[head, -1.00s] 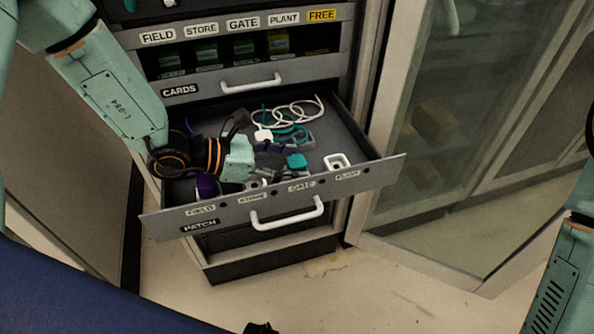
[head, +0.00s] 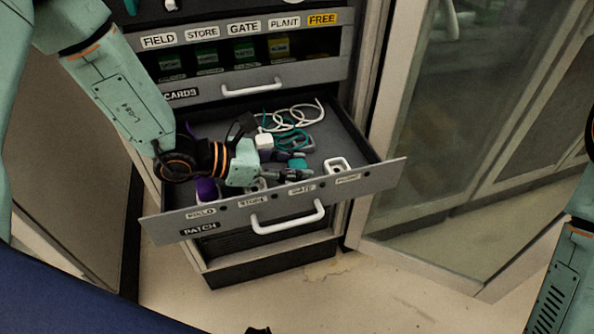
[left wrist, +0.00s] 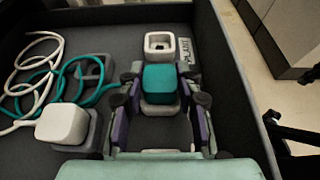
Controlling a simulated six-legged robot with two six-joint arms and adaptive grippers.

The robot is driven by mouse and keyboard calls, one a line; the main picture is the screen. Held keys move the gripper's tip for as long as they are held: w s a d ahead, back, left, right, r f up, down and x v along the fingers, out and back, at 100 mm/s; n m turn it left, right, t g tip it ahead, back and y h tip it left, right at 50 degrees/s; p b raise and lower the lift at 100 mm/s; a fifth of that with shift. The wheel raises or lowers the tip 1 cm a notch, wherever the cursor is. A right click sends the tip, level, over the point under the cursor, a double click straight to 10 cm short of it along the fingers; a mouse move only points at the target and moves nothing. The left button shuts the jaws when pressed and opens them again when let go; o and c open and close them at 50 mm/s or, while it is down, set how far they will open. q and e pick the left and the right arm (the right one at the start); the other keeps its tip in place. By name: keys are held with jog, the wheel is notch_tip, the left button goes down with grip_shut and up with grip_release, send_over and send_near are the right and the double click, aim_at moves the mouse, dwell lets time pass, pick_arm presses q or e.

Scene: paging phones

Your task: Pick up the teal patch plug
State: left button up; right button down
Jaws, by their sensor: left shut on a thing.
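The teal patch plug (head: 298,161) is in the open PATCH drawer (head: 362,140), behind the GATE label. In the left wrist view the teal plug (left wrist: 161,84) sits between my two finger pads, over a pale socket (left wrist: 160,107). I cannot tell whether it is still seated there. My left gripper (head: 297,167) reaches in from the left, low over the drawer, and is shut on the plug. Its fingers partly hide the plug in the head view. My right arm shows at the right edge, but its gripper is not visible.
An empty white socket (head: 338,164) stands by the PLANT label. A white plug (head: 264,141) on a grey base, a purple plug (head: 206,190) and coiled white and teal cables (head: 290,125) share the drawer. The CARDS shelf (head: 250,56) is above; a glass door (head: 480,120) stands right.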

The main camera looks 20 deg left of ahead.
pick_arm(q)
jog(key=shift+c, duration=1.1)
